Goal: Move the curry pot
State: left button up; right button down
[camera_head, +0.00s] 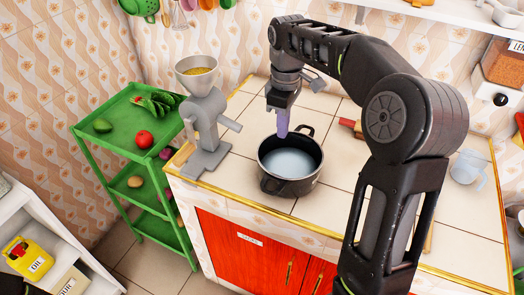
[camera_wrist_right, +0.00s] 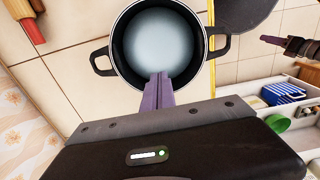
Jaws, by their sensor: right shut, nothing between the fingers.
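A black two-handled pot (camera_head: 272,184) stands on the tiled counter, with a pale whitish-grey content or inner base. It also shows in the right wrist view (camera_wrist_right: 118,62), with a handle on each side. My right gripper (camera_head: 283,134) points down at the pot's far rim, its purple-grey fingers together with nothing between them. In the right wrist view the closed fingers (camera_wrist_right: 158,82) overlap the pot's near rim; whether they touch it I cannot tell.
A grey grinder (camera_head: 207,125) with a yellow-filled bowl stands left of the pot. A green shelf cart (camera_head: 112,142) with vegetables is farther left. Bare tiles surround the pot.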

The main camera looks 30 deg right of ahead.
jog(key=shift+a+f, duration=0.1)
jog(key=p, duration=0.1)
send_near(267, 166)
jog(key=s+d+f, duration=0.2)
jog(key=s+f, duration=0.1)
jog(key=shift+s+d, duration=0.15)
jog(key=shift+d, duration=0.1)
jog(key=w+a, duration=0.1)
jog(key=w+p, duration=0.1)
jog(key=shift+w+a+f, duration=0.2)
jog(key=shift+w+a, duration=0.1)
jog(key=shift+a, duration=0.1)
jog(key=shift+w+a+f+p, duration=0.1)
jog(key=shift+w+a+p, duration=0.2)
jog(key=shift+w, duration=0.1)
